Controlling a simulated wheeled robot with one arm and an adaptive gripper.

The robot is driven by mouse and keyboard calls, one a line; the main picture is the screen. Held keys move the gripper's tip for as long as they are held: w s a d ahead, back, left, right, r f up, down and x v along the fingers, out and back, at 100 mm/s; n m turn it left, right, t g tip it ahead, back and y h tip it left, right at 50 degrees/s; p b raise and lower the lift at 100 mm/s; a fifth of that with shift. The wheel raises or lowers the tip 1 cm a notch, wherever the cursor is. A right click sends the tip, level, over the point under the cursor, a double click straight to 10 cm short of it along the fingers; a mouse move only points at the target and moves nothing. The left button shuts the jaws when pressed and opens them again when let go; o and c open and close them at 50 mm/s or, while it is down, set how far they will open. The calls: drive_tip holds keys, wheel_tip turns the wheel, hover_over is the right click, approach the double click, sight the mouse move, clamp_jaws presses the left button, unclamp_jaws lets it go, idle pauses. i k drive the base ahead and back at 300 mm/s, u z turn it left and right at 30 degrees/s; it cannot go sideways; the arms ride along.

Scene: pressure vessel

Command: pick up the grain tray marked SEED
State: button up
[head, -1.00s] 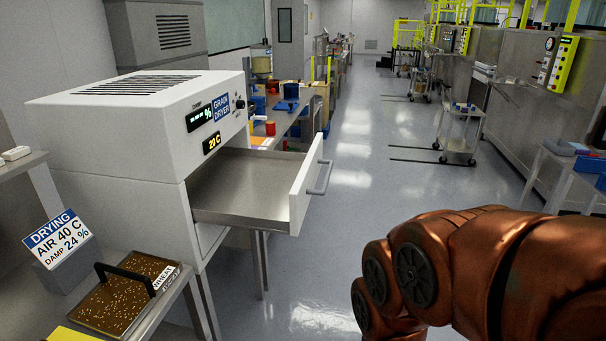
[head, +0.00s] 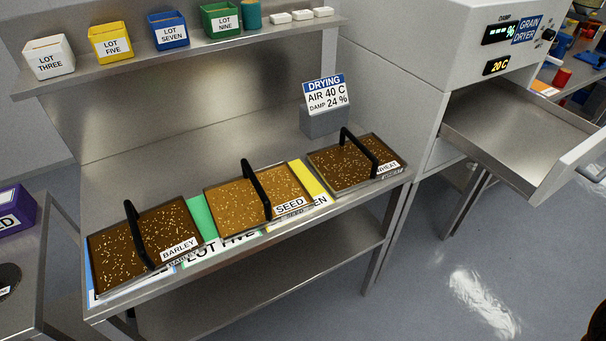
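The grain tray marked SEED (head: 232,209) is the middle one of three trays on a steel bench in the head view. It holds light brown grain, has a black arched handle across it, and its label faces the front edge. The tray marked BARLEY (head: 172,222) sits to its left and the tray marked WHEAT (head: 335,168) to its right, both with darker grain and the same handle. My gripper is not in view. Only a dark bit of my arm shows at the bottom right corner.
The grain dryer (head: 455,35) stands to the right with its drawer (head: 520,125) pulled out and empty. A drying sign (head: 325,97) stands behind the trays. A shelf (head: 190,65) with lot bins overhangs the bench back. Coloured lot cards (head: 203,220) lie under the trays. Floor is clear at lower right.

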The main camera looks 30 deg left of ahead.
sight(250, 202)
drive_tip(key=u, duration=1.9)
drive_tip(key=k, duration=0.5)
drive_tip(key=u, duration=2)
drive_tip(key=i, duration=1.3)
drive_tip(key=z, duration=2.25)
